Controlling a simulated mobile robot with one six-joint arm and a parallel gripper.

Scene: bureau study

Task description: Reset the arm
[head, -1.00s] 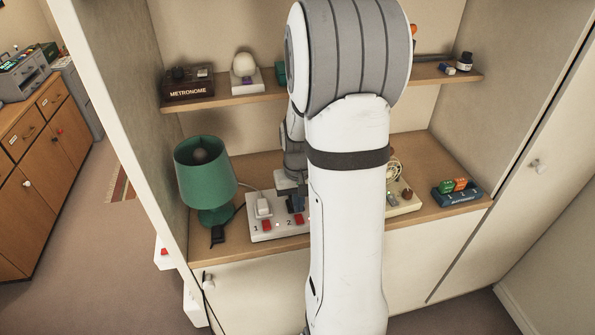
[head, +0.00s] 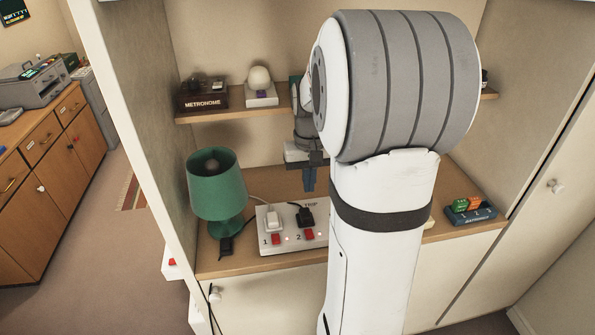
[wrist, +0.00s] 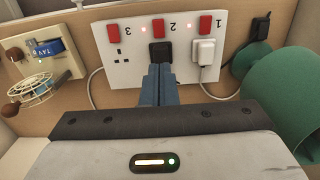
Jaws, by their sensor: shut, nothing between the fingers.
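My gripper (head: 309,180) hangs over the lower shelf in the head view, its blue fingers pointing down. The fingers are shut and empty, above and apart from the white power strip (head: 262,243). In the wrist view the closed fingers (wrist: 161,72) point toward the strip (wrist: 135,77). A black plug (head: 307,217) sits in socket 2 and a white plug (head: 273,219) in socket 1. The red switches beside them have small lights lit. Socket 3 shows empty in the wrist view. My arm hides the right part of the strip in the head view.
A green lamp (head: 216,186) stands left of the strip, with a black plug (head: 226,246) lying beside its base. An upper shelf (head: 240,113) holds a metronome (head: 204,95) and a white-domed device (head: 261,84). A battery tray (head: 470,212) sits at right. A small fan (wrist: 35,92) shows in the wrist view.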

